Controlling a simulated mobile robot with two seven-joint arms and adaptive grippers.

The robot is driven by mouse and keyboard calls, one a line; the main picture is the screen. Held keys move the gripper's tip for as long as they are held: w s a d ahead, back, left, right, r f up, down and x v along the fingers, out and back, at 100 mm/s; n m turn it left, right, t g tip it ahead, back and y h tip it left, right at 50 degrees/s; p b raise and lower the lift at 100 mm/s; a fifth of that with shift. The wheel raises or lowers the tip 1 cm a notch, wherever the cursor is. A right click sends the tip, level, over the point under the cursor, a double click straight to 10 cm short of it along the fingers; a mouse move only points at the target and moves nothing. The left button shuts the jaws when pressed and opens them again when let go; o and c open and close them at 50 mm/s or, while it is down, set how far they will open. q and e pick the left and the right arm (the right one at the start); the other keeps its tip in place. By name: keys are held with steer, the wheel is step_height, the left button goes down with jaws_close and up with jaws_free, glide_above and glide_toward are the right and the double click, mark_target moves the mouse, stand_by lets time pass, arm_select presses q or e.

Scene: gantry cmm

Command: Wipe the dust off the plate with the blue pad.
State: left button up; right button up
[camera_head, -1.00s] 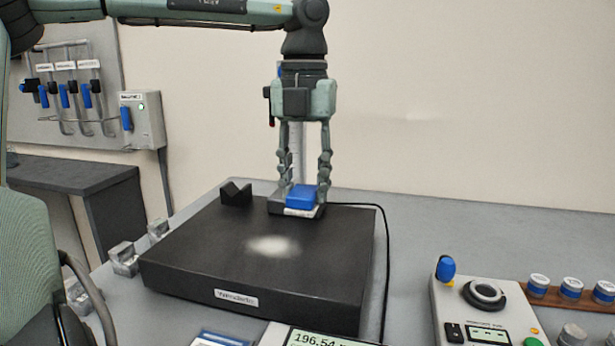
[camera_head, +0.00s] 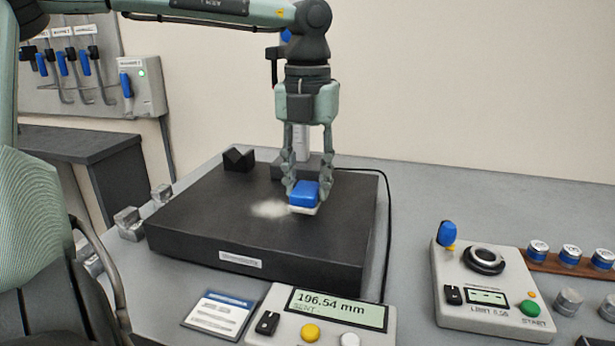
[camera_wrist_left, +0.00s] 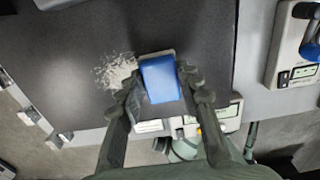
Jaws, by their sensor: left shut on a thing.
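The blue pad (camera_head: 304,193) has a blue top and a pale underside. My left gripper (camera_head: 305,185) is shut on it, with a finger on each side. The pad is at the plate's surface, at the right edge of the dust; whether it touches the plate I cannot tell. The plate (camera_head: 200,225) is a thick dark slab. The pale dust patch (camera_head: 268,209) lies near its middle. In the left wrist view the pad (camera_wrist_left: 160,78) sits between the fingers, and the dust (camera_wrist_left: 115,70) shows to its left. My right gripper is not in view.
A black V-block (camera_head: 238,159) stands at the plate's back left, and a dark stand (camera_head: 300,167) behind the pad. A readout box (camera_head: 330,312) and a card (camera_head: 218,312) lie in front. A control box (camera_head: 490,285) stands at right. Metal blocks (camera_head: 128,222) line the left side.

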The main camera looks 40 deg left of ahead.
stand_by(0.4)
arm_select(q)
steer(key=shift+f+b, duration=0.85)
steer(key=shift+f, duration=0.1)
steer(key=shift+s+a+r, duration=0.1)
steer(key=shift+s+a, duration=0.15)
steer(key=shift+a, duration=0.35)
steer(key=shift+a+r, duration=0.1)
steer(key=shift+a, duration=0.25)
